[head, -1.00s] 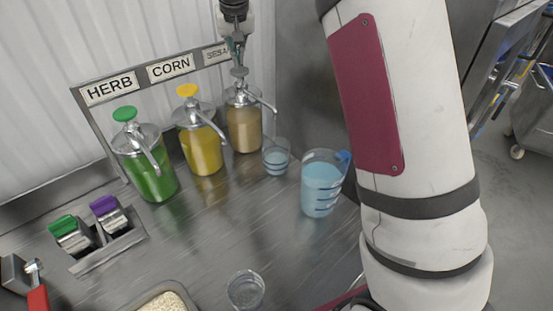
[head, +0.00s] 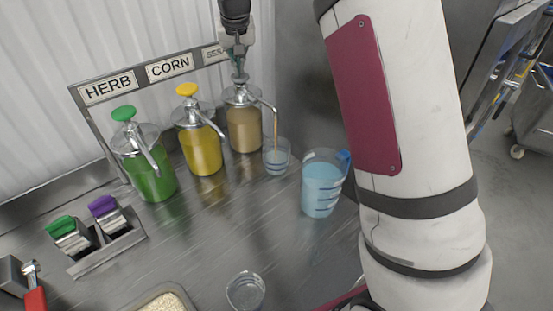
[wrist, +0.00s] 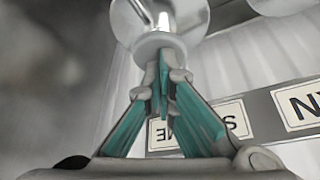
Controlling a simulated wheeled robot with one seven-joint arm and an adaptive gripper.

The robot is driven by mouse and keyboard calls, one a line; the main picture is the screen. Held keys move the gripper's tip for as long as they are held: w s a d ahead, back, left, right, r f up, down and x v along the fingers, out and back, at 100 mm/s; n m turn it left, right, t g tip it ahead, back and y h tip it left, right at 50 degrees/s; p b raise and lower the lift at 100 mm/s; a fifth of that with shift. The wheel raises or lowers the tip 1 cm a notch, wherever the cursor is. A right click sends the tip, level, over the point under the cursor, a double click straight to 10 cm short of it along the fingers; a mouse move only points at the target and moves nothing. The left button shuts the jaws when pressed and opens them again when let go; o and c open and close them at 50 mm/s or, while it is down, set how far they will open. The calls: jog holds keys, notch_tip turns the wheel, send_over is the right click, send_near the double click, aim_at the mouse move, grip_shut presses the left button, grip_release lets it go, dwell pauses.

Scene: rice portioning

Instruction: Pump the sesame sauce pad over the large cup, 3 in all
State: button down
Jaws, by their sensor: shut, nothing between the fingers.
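The sesame dispenser (head: 245,128), a jar of tan sauce with a metal pump, stands at the right end of the dispenser row. My gripper (head: 238,72) is shut and empty, tips down on the pump's pad (head: 240,78). In the wrist view the closed teal fingers (wrist: 165,85) meet the round pale pad (wrist: 160,45). A thin brown stream (head: 276,128) runs from the spout into a clear cup (head: 287,166) below it. The cup shows bluish markings or contents; I cannot tell which. Its size name is not legible.
The corn dispenser (head: 200,150) and herb dispenser (head: 150,175) stand to the left. A jug of blue liquid (head: 321,190) stands right of the cup. Another clear cup (head: 246,291) and a rice tray (head: 133,303) are at the front. The middle counter is clear.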

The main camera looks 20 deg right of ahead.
jog(key=shift+f, duration=0.3)
jog(key=shift+r, duration=1.85)
jog(key=shift+f, duration=0.1)
jog(key=shift+f, duration=1.75)
jog(key=shift+s, duration=0.1)
jog(key=shift+r, duration=1.8)
